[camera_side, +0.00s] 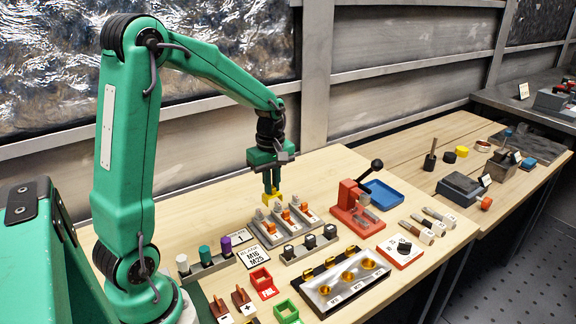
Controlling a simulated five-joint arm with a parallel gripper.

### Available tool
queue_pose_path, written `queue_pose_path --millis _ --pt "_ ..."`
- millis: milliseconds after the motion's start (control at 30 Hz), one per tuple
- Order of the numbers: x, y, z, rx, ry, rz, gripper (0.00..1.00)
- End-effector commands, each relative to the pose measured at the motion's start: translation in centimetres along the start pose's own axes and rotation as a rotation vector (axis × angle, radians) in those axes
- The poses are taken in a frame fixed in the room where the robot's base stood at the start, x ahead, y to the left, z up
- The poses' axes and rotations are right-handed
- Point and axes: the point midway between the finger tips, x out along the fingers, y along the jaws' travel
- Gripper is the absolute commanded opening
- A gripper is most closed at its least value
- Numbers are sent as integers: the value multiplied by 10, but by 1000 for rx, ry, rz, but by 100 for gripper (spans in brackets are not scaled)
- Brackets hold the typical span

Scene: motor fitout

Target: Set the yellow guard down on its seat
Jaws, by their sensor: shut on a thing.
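The yellow guard (272,198) is a small yellow piece at the tips of my gripper (272,191). My gripper points straight down and is shut on it. The guard hangs just above the back of a grey fixture (267,243) that holds several grey posts and orange parts (286,216). A gap between the guard and the parts below is hard to judge from this angle. Which spot is the guard's seat cannot be told for sure, as the parts are small and crowded here.
A red press with a black lever (354,204) stands right of the fixture, beside a blue tray (382,194). A rack with dark blocks (310,243) lies in front. A peg rack (205,265) and a label card (254,258) are at left. Bare wood lies behind the fixture.

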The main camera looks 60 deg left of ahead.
Motion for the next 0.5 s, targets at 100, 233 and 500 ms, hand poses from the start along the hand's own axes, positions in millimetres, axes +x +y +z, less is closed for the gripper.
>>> queue_pose_path --millis 100,233,500 --pt "2 -14 -3 -1 0 1 0" --pt "3 -21 -4 0 0 0 0" --pt "3 -22 -4 0 0 1 0"
